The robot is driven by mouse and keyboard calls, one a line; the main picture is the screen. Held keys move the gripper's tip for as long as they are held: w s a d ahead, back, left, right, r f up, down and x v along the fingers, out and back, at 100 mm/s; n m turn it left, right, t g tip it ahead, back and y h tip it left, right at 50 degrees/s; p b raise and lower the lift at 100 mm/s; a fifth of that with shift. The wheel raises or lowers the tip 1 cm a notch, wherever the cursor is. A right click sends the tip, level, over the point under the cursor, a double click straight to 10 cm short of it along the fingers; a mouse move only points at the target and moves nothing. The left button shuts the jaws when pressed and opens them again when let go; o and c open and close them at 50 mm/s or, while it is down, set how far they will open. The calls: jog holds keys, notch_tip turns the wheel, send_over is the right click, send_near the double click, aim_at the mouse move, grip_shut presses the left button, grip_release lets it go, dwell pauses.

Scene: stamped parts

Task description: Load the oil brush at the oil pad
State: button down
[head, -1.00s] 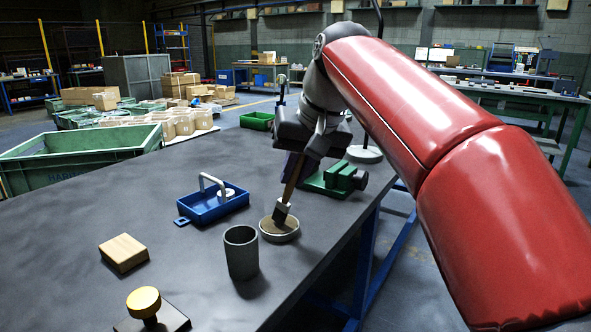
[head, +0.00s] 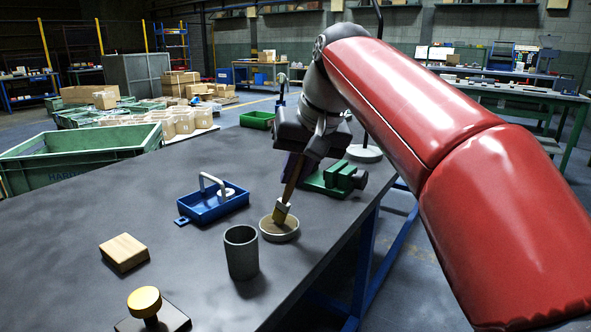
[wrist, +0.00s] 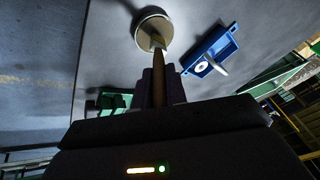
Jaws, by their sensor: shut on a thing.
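My gripper (head: 300,165) is shut on the wooden handle of the oil brush (head: 290,190). The brush tilts, bristles down, and its head now looks yellowish. The oil pad (head: 279,236) is a round, shallow, pale dish with a brownish top, standing on the grey table. The bristle tip is at the pad's top, near its middle; whether it touches or sits just above I cannot tell. In the wrist view the brush handle (wrist: 158,78) runs from between my fingers to the pad (wrist: 149,20), which partly hides behind the brush head.
A grey cup (head: 241,254) stands close in front of the pad. A blue tray (head: 208,211) with a white handle lies to its left. A green fixture (head: 333,182) is behind it, near the table edge. A wooden block (head: 124,253) and a gold-knobbed stamp (head: 145,303) are nearer.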

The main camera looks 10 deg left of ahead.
notch_tip(320, 180, up, 5)
jog(key=p, duration=0.5)
jog(key=shift+f, duration=0.1)
jog(key=shift+r, duration=1.1)
